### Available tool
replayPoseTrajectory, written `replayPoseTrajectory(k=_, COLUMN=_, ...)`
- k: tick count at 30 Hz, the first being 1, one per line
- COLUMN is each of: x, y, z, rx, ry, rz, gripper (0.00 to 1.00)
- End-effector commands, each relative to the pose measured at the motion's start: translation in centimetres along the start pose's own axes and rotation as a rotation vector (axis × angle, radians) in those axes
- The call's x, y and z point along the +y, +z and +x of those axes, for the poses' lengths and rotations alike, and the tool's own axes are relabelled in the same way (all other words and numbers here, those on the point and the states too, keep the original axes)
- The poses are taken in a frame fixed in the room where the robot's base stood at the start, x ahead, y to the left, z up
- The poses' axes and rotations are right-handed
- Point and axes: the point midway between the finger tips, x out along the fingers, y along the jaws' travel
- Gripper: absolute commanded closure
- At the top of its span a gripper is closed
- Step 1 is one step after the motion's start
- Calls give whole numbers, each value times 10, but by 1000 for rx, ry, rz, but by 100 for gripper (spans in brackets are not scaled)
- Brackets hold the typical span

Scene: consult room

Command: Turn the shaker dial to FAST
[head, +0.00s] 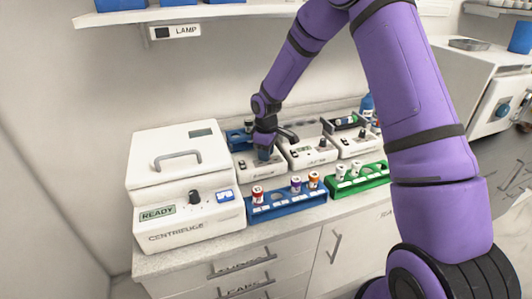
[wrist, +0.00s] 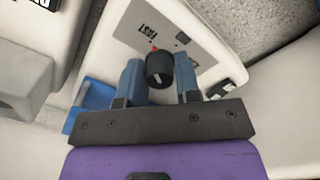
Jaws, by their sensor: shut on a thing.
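The shaker dial (wrist: 160,70) is a round black knob with a short pale line on its face. It stands on the pale shaker panel between my two blue fingers in the wrist view. The word FAST (wrist: 149,31) is printed on the panel above it, and a small orange mark shows at the knob's upper edge. My gripper (wrist: 161,82) is shut on the dial. In the head view my gripper (head: 264,154) comes down from above onto the shaker (head: 260,170), hiding the dial there. The other dial labels are not readable.
A white centrifuge (head: 170,215) reading READY stands to the left. Blue (head: 285,208) and green (head: 365,183) tube racks stand in front. Other white devices (head: 308,152) stand close on the right. A shelf (head: 190,14) with a LAMP switch hangs above.

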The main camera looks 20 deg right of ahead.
Motion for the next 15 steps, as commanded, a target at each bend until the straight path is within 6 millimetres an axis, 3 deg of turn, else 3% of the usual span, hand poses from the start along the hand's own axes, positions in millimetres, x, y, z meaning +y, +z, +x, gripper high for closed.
replayPoseTrajectory(k=15, x=0, y=0, z=0, rx=0, ry=1, rz=-80, gripper=93)
